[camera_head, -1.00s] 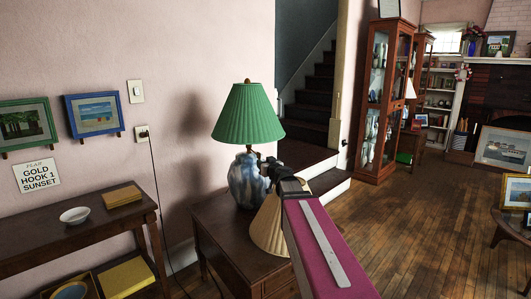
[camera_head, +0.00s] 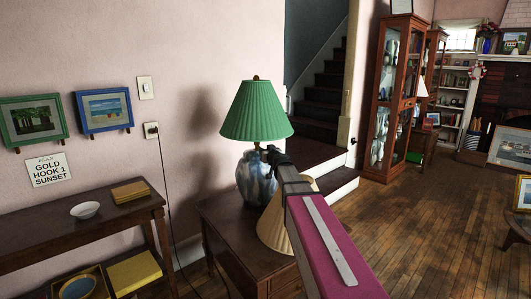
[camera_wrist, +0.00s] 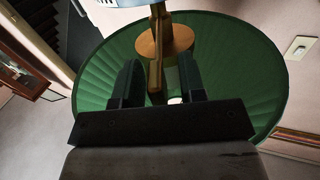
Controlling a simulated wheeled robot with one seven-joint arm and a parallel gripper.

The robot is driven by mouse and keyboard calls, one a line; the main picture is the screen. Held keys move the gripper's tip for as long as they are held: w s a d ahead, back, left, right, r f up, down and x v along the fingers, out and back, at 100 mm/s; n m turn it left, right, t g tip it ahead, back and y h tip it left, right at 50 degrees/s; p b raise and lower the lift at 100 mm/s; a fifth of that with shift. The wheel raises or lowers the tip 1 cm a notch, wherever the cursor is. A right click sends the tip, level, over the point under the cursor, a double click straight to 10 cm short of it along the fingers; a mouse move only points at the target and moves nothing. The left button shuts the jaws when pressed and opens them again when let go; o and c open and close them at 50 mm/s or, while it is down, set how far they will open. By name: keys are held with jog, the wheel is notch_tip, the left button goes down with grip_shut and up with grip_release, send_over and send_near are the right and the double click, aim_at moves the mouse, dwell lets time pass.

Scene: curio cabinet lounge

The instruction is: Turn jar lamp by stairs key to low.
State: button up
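The jar lamp (camera_head: 257,183) has a blue-and-white jar base and a green pleated shade (camera_head: 256,112). It stands on a dark wooden side table by the stairs. My gripper (camera_head: 268,152) is at the right of the lamp's neck, just under the shade. In the wrist view the green shade (camera_wrist: 240,70) fills the background. A brass socket and stem (camera_wrist: 165,40) run down toward the space between my fingers. My gripper's two dark fingers (camera_wrist: 158,85) are apart on either side of the brass part. Whether they touch it, and how the key is set, I cannot tell.
A cream lampshade (camera_head: 272,225) stands close below my arm at the side table (camera_head: 225,215). A wooden console (camera_head: 45,235) with a white bowl (camera_head: 85,210) is at the left. Stairs (camera_head: 325,100) rise behind. The floor to the right is open.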

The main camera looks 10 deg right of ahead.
jog(key=shift+w, duration=0.2)
grip_shut()
jog(key=shift+m, duration=0.4)
jog(key=m, duration=0.4)
jog(key=shift+d, duration=0.1)
jog(key=shift+d+f+m, duration=0.1)
jog(key=shift+f+m, duration=0.05)
jog(key=shift+m, duration=3.1)
jog(key=shift+d+f+m, duration=0.1)
jog(key=shift+f+m, duration=0.05)
jog(key=shift+m, duration=3.1)
